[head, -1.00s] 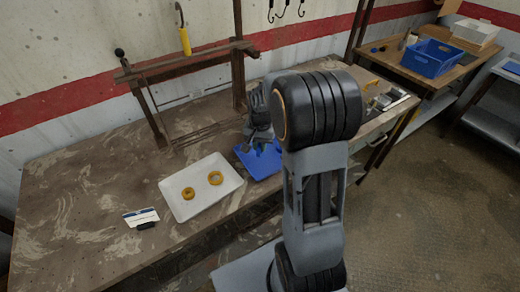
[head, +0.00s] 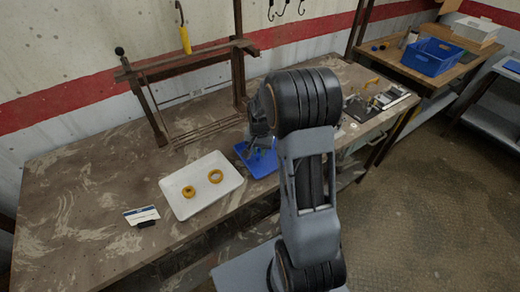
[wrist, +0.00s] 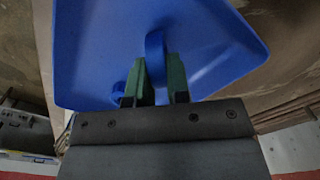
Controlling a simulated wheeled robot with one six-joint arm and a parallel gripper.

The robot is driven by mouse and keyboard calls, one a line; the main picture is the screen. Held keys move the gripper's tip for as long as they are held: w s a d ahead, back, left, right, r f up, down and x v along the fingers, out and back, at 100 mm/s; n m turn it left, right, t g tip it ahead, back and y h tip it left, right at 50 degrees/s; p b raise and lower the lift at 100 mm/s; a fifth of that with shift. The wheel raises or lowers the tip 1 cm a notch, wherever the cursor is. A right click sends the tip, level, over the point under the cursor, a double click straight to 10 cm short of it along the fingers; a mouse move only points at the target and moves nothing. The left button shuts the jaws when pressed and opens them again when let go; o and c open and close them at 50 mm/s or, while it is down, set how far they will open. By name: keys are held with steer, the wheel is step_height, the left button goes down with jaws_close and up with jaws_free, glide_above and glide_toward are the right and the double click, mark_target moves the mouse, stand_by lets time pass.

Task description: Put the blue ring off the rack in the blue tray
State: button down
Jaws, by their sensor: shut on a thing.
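The blue tray (head: 258,164) lies on the workbench, right of the white tray, partly hidden by my arm in the head view. In the wrist view the blue tray (wrist: 215,50) fills most of the picture beneath my gripper. My gripper (wrist: 162,80), with green fingertips, is shut on a blue ring (wrist: 155,47), which stands edge-on between the fingers over the tray. I cannot tell whether the held ring touches the tray floor. Another small blue ring-like thing (wrist: 118,92) shows left of the fingers, partly hidden by the gripper.
A white tray (head: 178,208) holds two yellow rings (head: 215,176). A dark rack frame (head: 150,75) with rails stands behind, close to my arm. A white card (head: 141,215) lies at the front left. A blue crate (head: 432,58) stands on the far right table. The bench's left part is clear.

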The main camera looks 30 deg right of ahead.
steer(key=c, duration=1.1)
jaws_free()
steer(key=shift+f, duration=0.1)
step_height(320, 180, up, 12)
steer(key=f, duration=0.1)
steer(key=s+a+r+n+t, duration=0.2)
steer(key=s+a+n, duration=0.2)
steer(key=s, duration=0.4)
steer(key=s+a+r+n+t, duration=0.2)
steer(key=s+a+r+n, duration=0.1)
steer(key=s, duration=0.5)
steer(key=shift+s+a+r+n, duration=0.25)
steer(key=shift+a+n, duration=0.35)
steer(key=shift+a, duration=0.8)
